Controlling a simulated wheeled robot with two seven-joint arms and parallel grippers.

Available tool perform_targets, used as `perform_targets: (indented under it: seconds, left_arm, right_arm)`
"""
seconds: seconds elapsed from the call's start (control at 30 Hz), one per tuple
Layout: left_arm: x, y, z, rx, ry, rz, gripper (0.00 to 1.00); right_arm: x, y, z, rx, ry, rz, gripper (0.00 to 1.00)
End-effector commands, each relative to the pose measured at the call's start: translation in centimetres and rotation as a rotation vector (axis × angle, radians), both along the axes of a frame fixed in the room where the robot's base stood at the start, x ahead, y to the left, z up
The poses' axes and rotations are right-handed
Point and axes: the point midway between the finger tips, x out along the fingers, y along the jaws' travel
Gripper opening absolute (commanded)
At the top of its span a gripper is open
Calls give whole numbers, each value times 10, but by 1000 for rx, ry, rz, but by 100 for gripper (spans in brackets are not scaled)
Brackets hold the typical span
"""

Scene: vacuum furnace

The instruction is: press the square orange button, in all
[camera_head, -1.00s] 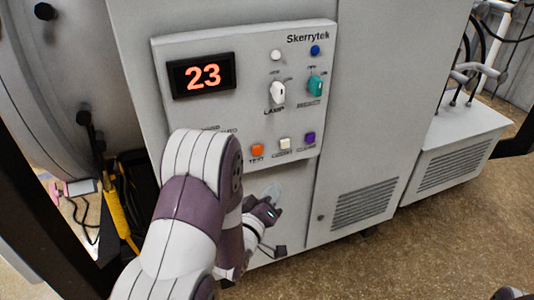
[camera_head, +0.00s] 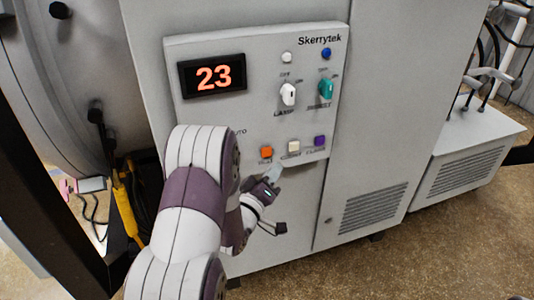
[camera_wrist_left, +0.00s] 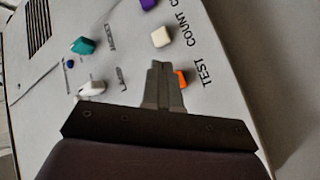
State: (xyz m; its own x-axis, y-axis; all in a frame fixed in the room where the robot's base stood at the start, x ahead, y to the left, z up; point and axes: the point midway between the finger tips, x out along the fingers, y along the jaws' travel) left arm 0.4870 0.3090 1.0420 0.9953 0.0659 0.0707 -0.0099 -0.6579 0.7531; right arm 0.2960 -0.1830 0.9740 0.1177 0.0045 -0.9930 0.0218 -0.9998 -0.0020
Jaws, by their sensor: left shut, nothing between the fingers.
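The square orange button (camera_head: 266,152) sits at the lower part of the grey control panel (camera_head: 215,120), above the label TEST. It also shows in the left wrist view (camera_wrist_left: 181,78), partly hidden behind the fingertips. My left gripper (camera_head: 275,171) is shut and empty, just below and right of the orange button in the head view. In the left wrist view its fingers (camera_wrist_left: 159,72) point at the panel beside the button. I cannot tell whether they touch the panel. My right gripper is not in view.
A white button (camera_head: 293,147) and a purple button (camera_head: 319,141) stand to the right of the orange one. Above are a white knob (camera_head: 288,94), a teal knob (camera_head: 325,90) and a red display (camera_head: 212,75) reading 23. My left arm hides the panel's lower left.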

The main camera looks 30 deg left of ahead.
Motion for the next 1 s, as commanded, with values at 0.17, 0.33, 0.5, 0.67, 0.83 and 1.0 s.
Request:
perform_targets:
  seconds: [0.17, 0.33, 0.5, 0.67, 0.83, 1.0]
  left_arm:
    - [13, 15, -1, 0, 0, 1, 0]
    - [19, 22, 0, 1, -1, 1, 0]
    - [20, 23, 0, 1, 0, 0, 0]
    - [19, 23, 0, 1, 0, 0, 0]
    - [19, 23, 0, 1, 0, 0, 0]
    - [19, 23, 0, 1, 0, 0, 0]
  right_arm:
    - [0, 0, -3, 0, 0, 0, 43]
    - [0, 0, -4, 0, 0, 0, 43]
    - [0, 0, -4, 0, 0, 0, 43]
    - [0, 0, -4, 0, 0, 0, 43]
    - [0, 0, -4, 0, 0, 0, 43]
    - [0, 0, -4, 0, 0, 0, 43]
